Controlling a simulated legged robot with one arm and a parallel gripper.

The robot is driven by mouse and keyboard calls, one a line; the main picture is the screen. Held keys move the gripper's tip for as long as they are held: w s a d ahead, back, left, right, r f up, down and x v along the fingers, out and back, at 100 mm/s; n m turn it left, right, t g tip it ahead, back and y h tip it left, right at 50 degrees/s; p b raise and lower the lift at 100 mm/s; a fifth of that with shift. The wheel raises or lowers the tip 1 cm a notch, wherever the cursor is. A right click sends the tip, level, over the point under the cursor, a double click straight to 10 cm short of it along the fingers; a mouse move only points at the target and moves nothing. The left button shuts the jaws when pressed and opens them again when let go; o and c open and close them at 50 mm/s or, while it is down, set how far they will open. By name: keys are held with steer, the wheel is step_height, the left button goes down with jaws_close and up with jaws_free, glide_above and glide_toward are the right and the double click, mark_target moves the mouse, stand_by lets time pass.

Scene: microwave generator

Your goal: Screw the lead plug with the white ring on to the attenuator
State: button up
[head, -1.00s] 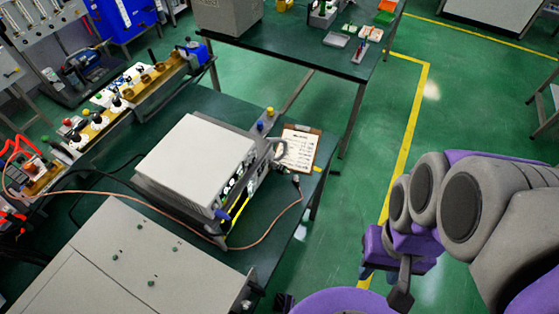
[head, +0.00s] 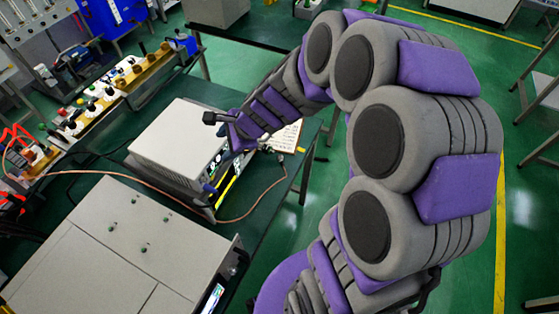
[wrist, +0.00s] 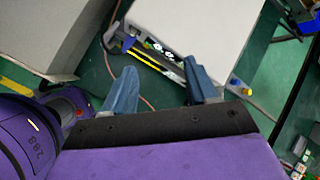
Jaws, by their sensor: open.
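The white-topped generator box (head: 170,135) stands on the dark green bench; its front face with small fittings is partly behind my arm. The wrist view shows its white top (wrist: 205,25) and dark front panel (wrist: 155,50) with a yellow strip. A thin orange-brown lead (head: 262,202) curves over the bench in front of it; part of it shows in the wrist view (wrist: 110,66). I cannot make out the white ring on the plug or tell which fitting is the attenuator. My gripper (wrist: 163,84) is open above the generator's front, with nothing seen between its blue-grey fingers.
A large grey cabinet (head: 110,245) fills the near left. A clipboard (head: 287,136) lies at the bench's right end. A rail of terminals and components (head: 110,95) stands at the left. Green floor is free right of the bench.

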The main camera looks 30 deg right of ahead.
steer(key=w+d+f+m+t+h, duration=0.1)
steer(key=w+d+f+m+h, duration=0.1)
steer(key=w+d+f+m, duration=0.45)
steer(key=m+g+h, duration=0.1)
steer(key=m+h, duration=0.2)
steer(key=m, duration=0.9)
glide_toward(281, 159)
steer(key=f+b, duration=0.1)
steer(key=w+b, duration=0.1)
steer(key=f+b, duration=0.1)
steer(key=b, duration=0.1)
steer(key=shift+w+f+g+h, duration=0.25)
steer(key=shift+f+g+h, duration=0.05)
steer(key=shift+f, duration=0.1)
steer(key=shift+b+x, duration=1.35)
steer(key=shift+x, duration=1.35)
steer(key=shift+w+a+f, duration=0.1)
steer(key=shift+w+f, duration=0.1)
steer(key=shift+f, duration=0.15)
jaws_close()
